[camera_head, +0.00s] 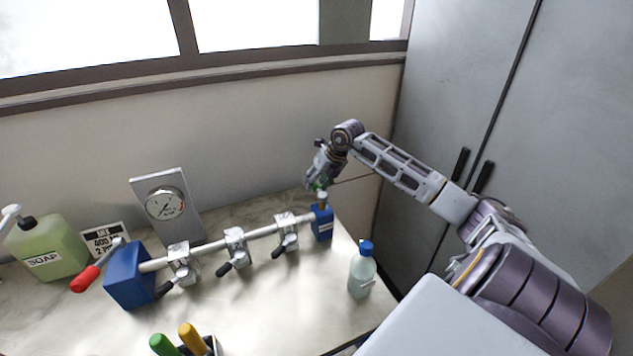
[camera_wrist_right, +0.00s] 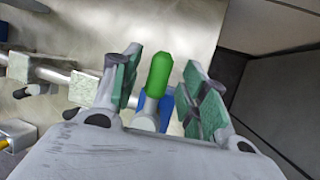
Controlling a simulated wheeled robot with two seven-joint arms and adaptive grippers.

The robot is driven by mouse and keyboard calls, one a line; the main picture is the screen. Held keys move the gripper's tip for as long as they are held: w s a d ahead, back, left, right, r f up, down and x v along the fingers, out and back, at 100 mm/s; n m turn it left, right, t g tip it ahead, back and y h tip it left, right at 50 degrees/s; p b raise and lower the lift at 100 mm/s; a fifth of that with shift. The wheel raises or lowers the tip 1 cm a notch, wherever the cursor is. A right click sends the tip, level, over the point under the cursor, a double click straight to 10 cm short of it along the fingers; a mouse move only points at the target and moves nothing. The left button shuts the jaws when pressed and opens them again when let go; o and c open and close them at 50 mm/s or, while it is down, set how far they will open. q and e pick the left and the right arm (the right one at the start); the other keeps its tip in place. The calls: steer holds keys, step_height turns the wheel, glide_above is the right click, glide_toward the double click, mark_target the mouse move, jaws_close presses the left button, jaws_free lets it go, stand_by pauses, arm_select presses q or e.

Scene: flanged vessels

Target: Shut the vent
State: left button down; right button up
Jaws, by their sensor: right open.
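A pipe (camera_head: 215,244) with several clamps runs between a large blue block (camera_head: 127,275) on the left and a small blue block (camera_head: 321,224) on the right. A green handle (camera_wrist_right: 158,75) stands on a pale stem above the small blue block (camera_wrist_right: 168,104); which part is the vent carries no readable label. My right gripper (camera_head: 318,184) is over the small blue block. In the wrist view the right gripper (camera_wrist_right: 163,84) is open, with the green handle between its fingers and gaps on both sides. My left gripper is not in view.
A red-handled lever (camera_head: 86,278) juts from the large block. A soap bottle (camera_head: 46,250), a sign (camera_head: 105,240) and a gauge panel (camera_head: 168,206) stand behind. A blue-capped bottle (camera_head: 362,273) stands at right. Green and yellow handles (camera_head: 190,337) are in front. Grey cabinets (camera_head: 500,90) bound the right.

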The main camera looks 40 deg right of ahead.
steer(key=shift+w+f, duration=0.1)
steer(key=shift+f, duration=0.15)
jaws_close()
stand_by(0.3)
